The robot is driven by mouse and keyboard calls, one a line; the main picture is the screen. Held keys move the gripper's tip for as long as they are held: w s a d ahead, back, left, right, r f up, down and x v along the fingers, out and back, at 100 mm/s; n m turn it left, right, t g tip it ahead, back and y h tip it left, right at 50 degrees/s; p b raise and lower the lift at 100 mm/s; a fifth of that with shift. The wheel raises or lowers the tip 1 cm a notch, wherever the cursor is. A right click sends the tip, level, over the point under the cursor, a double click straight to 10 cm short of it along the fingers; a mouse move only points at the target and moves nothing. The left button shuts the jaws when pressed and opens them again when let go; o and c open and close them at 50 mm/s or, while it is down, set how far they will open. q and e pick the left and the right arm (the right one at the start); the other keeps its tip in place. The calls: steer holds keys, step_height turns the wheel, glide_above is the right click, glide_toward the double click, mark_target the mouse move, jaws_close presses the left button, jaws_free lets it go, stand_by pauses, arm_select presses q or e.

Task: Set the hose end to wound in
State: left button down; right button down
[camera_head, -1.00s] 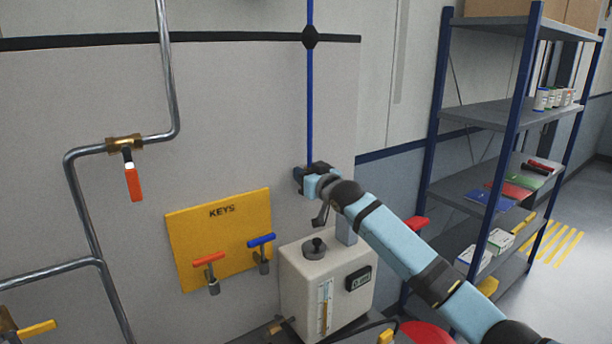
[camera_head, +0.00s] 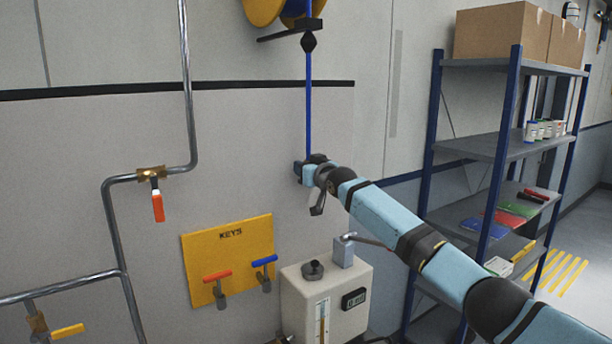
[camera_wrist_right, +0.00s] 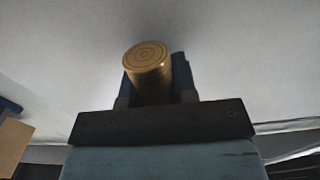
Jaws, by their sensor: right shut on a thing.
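The blue hose (camera_head: 309,105) hangs straight down from a yellow and blue reel (camera_head: 263,8), which is cut off by the top edge of the head view. A black bead (camera_head: 309,41) sits on the hose just below the dark bracket (camera_head: 291,30) under the reel. My right gripper (camera_head: 304,172) is at the hose's lower end, in front of the grey wall panel. In the right wrist view it is shut on the brass hose end (camera_wrist_right: 148,64), whose round face shows between the fingers. My left gripper is not in view.
A yellow KEYS board (camera_head: 229,258) with red and blue T-handles is below left. A cream unit (camera_head: 326,300) stands below my right arm. Pipes with a red-handled valve (camera_head: 157,200) run at left. A shelf rack (camera_head: 497,147) stands at right.

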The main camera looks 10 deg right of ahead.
steer(key=shift+r, duration=0.45)
steer(key=c, duration=0.9)
jaws_free()
steer(key=shift+s+d+f, duration=0.15)
steer(key=shift+s+f, duration=0.2)
arm_select(q)
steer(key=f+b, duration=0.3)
steer(key=b, duration=0.1)
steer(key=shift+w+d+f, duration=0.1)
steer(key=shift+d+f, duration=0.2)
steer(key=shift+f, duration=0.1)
arm_select(e)
steer(key=v, duration=1.3)
steer(key=shift+r, duration=0.15)
